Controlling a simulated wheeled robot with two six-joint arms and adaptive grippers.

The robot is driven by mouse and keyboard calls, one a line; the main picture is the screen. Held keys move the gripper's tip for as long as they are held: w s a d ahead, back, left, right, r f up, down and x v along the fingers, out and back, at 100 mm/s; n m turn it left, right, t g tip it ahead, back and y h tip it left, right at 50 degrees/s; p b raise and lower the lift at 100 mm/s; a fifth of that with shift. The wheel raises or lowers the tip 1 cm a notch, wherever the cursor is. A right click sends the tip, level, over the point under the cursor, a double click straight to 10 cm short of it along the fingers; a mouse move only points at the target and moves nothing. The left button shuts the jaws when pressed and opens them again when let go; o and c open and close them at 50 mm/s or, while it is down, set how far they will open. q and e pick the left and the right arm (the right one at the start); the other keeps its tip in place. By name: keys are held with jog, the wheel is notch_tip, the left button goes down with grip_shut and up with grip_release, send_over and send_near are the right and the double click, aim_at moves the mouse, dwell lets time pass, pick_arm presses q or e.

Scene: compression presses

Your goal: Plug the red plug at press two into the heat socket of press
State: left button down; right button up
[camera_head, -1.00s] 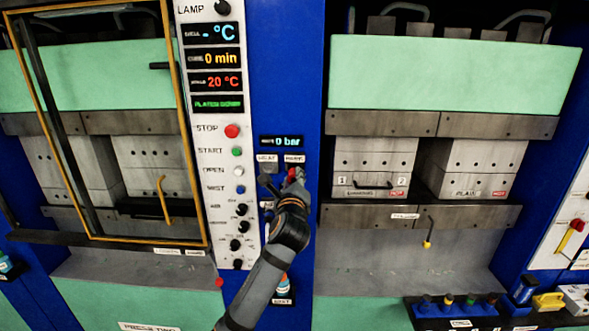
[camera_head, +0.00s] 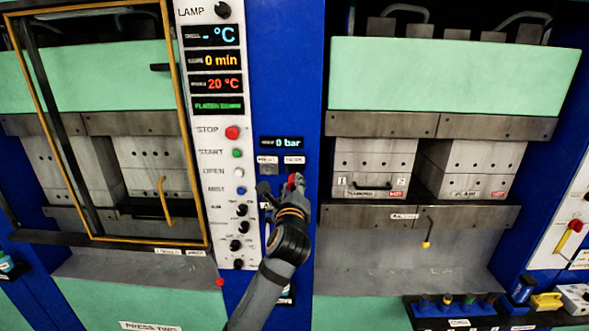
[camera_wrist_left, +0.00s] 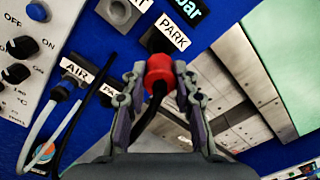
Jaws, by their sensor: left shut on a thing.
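My left gripper (camera_wrist_left: 160,88) is shut on the red plug (camera_wrist_left: 158,68), with a black cord running down between the fingers. In the head view the gripper (camera_head: 287,187) and the red plug (camera_head: 294,180) are just below the PARK label (camera_head: 293,160). In the wrist view a dark socket (camera_wrist_left: 152,40) sits by the PARK label, just beyond the plug; I cannot tell whether they touch. The heat socket (camera_wrist_left: 118,11), a grey fitting by a partly cut-off label, is up and left of the plug, empty. My right gripper is not in view.
Left of the gripper is the white control panel (camera_head: 222,130) with buttons and knobs. An AIR connector (camera_wrist_left: 66,88) with a pale hose stands close by in the wrist view. Press two's framed guard (camera_head: 187,150) is at left; another press (camera_head: 440,75) is at right.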

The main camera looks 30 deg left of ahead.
pick_arm(q)
jog(key=shift+s+d, duration=0.35)
jog(key=shift+s, duration=0.2)
jog(key=shift+s+a+f, duration=0.1)
jog(key=shift+s+a, duration=0.1)
jog(key=shift+a, duration=0.3)
jog(key=s+a+m, duration=0.4)
jog(key=s+m, duration=0.1)
jog(key=shift+s+a+r+m, duration=0.15)
jog(key=shift+a+r+m, duration=0.05)
jog(key=shift+a+m, duration=0.2)
jog(key=shift+a, duration=0.1)
